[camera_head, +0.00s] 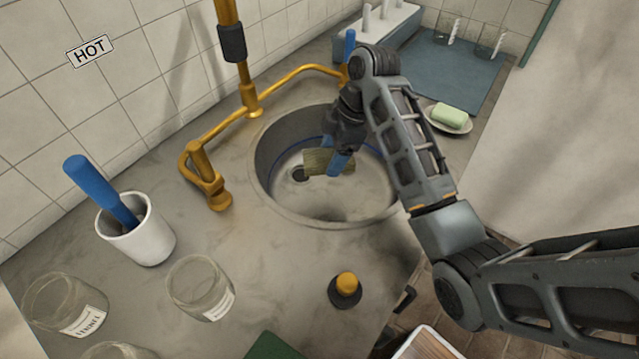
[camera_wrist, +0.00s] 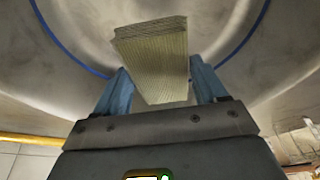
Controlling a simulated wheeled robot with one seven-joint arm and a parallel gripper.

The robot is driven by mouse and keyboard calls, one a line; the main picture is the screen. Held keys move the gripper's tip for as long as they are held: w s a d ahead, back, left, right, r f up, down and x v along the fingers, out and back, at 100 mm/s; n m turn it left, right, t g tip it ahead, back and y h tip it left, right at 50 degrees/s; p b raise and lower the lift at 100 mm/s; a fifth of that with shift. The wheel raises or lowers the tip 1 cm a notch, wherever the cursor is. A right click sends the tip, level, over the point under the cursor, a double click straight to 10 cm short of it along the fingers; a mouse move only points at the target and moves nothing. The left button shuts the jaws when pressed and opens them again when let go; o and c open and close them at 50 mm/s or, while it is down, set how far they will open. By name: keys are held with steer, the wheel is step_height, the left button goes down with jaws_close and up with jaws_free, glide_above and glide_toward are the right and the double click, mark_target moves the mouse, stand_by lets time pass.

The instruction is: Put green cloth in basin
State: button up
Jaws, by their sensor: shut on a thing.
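The green cloth (camera_head: 322,161) is a folded, ribbed, olive-coloured pad; it also shows in the wrist view (camera_wrist: 155,52), paler there. My gripper (camera_head: 341,160) is shut on it, with one blue finger on each side in the wrist view (camera_wrist: 162,82). The basin (camera_head: 290,205) is a round grey metal bowl set in the counter, with a dark drain and a blue line round its inner wall. The cloth and fingers appear within the basin's rim, near the drain. I cannot tell whether the cloth touches the bottom.
Brass taps and pipe (camera_head: 250,105) stand behind the basin. A white cup (camera_head: 137,230) with a blue-handled tool and glass jars (camera_head: 200,288) stand left. A yellow-topped knob (camera_head: 346,287) is in front. A soap dish (camera_head: 448,118) lies right. A dark green item (camera_head: 274,347) is cut off below.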

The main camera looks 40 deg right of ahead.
mark_target(328, 191)
steer(key=shift+d+f, duration=0.25)
steer(key=shift+n, duration=0.3)
step_height(328, 191, down, 10)
steer(key=shift+w+d+r, duration=0.1)
steer(key=o, duration=1)
steer(key=v, duration=1.2)
